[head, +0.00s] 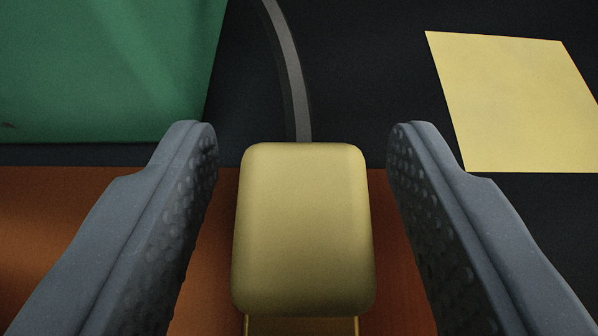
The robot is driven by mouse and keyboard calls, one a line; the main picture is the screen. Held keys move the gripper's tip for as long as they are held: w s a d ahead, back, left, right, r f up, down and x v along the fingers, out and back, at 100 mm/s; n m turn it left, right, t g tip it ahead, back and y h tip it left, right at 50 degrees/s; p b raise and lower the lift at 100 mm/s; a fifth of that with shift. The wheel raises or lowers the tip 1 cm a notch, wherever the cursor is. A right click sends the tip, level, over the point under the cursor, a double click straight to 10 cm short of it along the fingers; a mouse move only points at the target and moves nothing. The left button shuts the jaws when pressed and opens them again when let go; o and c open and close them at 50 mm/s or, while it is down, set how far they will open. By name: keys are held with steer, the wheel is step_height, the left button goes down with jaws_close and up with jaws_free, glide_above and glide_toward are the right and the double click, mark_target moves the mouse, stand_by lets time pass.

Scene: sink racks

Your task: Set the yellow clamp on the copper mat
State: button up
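The yellow clamp (304,228) shows as a rounded yellow block in the middle of the head view. A narrower gold-coloured part shows below it, cut off by the bottom edge. My gripper (303,135) is open, with one grey, studded finger on each side of the block. A gap shows between the block and each finger. The copper mat (50,235) is the orange-brown area across the lower part of the view, seen behind the block and fingers. Whether the clamp touches the mat is hard to tell from this angle.
A green flat-sided thing (100,70) fills the upper left. A pale yellow flat square (520,105) lies at the upper right. A dark grey curved strip (289,70) runs up from behind the clamp. The dark surface (370,60) around it is mostly clear.

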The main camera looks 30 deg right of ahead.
steer(key=shift+r, duration=0.15)
steer(key=shift+s+a+r, duration=0.15)
steer(key=shift+s, duration=0.1)
steer(key=v, duration=1.1)
steer(key=shift+s+p, duration=0.2)
steer(key=shift+p, duration=0.2)
steer(key=w+a+r+n+t+y, duration=0.1)
steer(key=w+a+r, duration=0.2)
steer(key=a+r, duration=0.35)
steer(key=w+a+r+n+t, duration=0.1)
steer(key=w+a+r, duration=0.15)
steer(key=r, duration=0.75)
steer(key=w+a+r+n+t+y, duration=0.1)
steer(key=w+a+r, duration=0.1)
steer(key=a+r, duration=0.55)
steer(key=s+a+r+n+y, duration=0.1)
steer(key=s+a+r, duration=0.3)
steer(key=a+r, duration=0.2)
steer(key=s+a+r+n+t+y, duration=0.1)
steer(key=s+a+r, duration=0.3)
steer(key=r, duration=0.7)
steer(key=s+a+r+n+y, duration=0.1)
steer(key=s+a+r+y, duration=0.1)
steer(key=s+a+r, duration=0.3)
steer(key=a+r, duration=0.4)
steer(key=shift+r+t+y, duration=0.2)
steer(key=shift+t+y, duration=0.1)
steer(key=shift+y, duration=0.1)
